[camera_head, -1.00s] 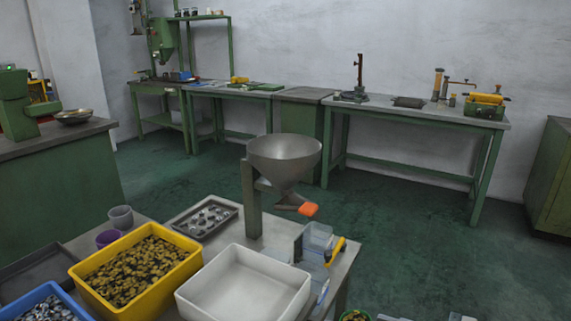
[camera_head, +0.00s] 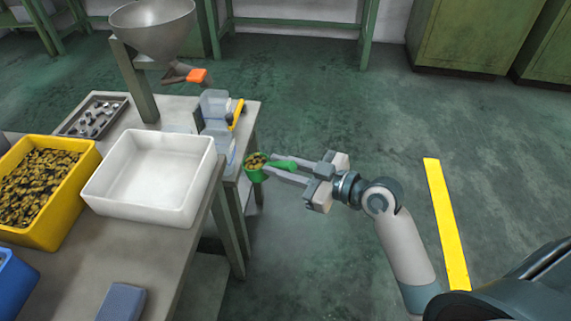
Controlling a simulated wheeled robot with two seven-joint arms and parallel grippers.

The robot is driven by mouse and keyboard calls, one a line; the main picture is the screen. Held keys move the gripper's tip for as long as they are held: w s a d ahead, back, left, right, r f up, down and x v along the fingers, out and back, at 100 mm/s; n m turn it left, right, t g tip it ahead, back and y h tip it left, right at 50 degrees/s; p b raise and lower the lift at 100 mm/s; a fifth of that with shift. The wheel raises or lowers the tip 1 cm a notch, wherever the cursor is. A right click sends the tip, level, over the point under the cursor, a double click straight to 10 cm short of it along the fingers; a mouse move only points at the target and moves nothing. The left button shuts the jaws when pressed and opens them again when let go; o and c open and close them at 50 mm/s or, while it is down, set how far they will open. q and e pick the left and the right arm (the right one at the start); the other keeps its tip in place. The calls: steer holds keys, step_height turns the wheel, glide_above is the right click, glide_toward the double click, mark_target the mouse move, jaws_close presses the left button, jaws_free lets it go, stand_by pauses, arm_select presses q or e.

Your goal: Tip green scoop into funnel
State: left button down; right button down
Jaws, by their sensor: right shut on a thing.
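The green scoop (camera_head: 254,174) holds a heap of small brownish-yellow pieces, and its bowl looks upright. My right gripper (camera_head: 292,172) is shut on the scoop's green handle, just off the table's right edge. The grey metal funnel (camera_head: 155,30) stands on a post at the table's far end, up and left of the scoop. Its spout ends at an orange piece (camera_head: 197,76). The inside of the funnel shows only in part. My left gripper is not in view.
The floor to the right is clear, with a yellow stripe (camera_head: 446,225).

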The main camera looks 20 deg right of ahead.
steer(key=shift+w+a+r+m+t+h, duration=0.15)
steer(key=shift+w+m+t+h, duration=0.2)
steer(key=shift+m+h, duration=0.2)
steer(key=shift+w+r+m+t+h, duration=0.1)
steer(key=shift+w+m+t+h, duration=0.3)
steer(key=shift+h, duration=0.25)
steer(key=shift+w+d+r+m+t+h, duration=0.15)
steer(key=shift+r+m+t+h, duration=0.1)
steer(key=shift+m+h, duration=0.3)
steer(key=shift+w+d+r+m+t+h, duration=0.1)
steer(key=shift+r+m+t+h, duration=0.25)
steer(key=shift+h, duration=0.3)
steer(key=r+m+h, duration=0.1)
steer(key=d+r+m+h, duration=0.1)
steer(key=h, duration=0.1)
steer(key=d+r+m+h, duration=0.1)
steer(key=shift+s+m+t+h, duration=0.1)
steer(key=shift+m+t+h, duration=0.15)
steer(key=shift+m+h, duration=0.15)
steer(key=shift+d, duration=0.1)
